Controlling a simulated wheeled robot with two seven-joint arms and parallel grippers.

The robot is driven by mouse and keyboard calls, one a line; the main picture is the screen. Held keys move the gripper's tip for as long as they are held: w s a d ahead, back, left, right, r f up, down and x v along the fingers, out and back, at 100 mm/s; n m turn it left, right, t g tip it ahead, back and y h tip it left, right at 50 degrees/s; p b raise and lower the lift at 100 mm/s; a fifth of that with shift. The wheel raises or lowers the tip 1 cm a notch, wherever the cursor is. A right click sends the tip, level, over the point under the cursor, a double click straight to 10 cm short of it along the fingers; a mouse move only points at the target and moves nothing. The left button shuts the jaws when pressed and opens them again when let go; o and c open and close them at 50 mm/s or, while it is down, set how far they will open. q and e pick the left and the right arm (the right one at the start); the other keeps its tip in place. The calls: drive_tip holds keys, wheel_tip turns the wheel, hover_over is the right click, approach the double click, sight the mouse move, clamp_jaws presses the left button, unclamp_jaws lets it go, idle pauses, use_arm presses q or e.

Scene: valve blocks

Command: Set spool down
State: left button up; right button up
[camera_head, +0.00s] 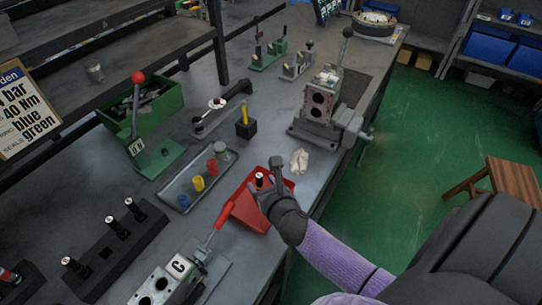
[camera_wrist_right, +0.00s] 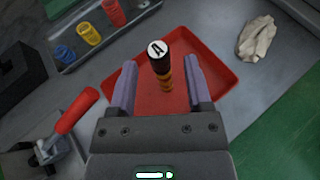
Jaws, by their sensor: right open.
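The spool (camera_wrist_right: 163,68) has a black cap marked with a white "A" disc and an amber-gold lower body. In the wrist view it stands over the red tray (camera_wrist_right: 215,78), between my right gripper's fingers (camera_wrist_right: 161,88), with a visible gap on both sides. In the head view the spool's dark top (camera_head: 259,179) shows beside my right gripper (camera_head: 268,176), over the red tray (camera_head: 246,214). My right gripper is open. The spool's lower end looks to be on the tray floor, but its exact contact is hard to see. My left gripper is not in view.
A red-handled clamp (camera_head: 212,237) is in front, and a crumpled cloth (camera_head: 299,161) behind right. A black rack with spools (camera_head: 92,262) is at left; a valve block (camera_head: 320,100) stands farther back.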

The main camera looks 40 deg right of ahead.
drive_tip(key=p+v, duration=0.1)
drive_tip(key=v, duration=0.8)
drive_tip(key=shift+s+p, duration=0.25)
drive_tip(key=shift+p, duration=0.15)
drive_tip(key=shift+r, duration=0.1)
idle(4.9)
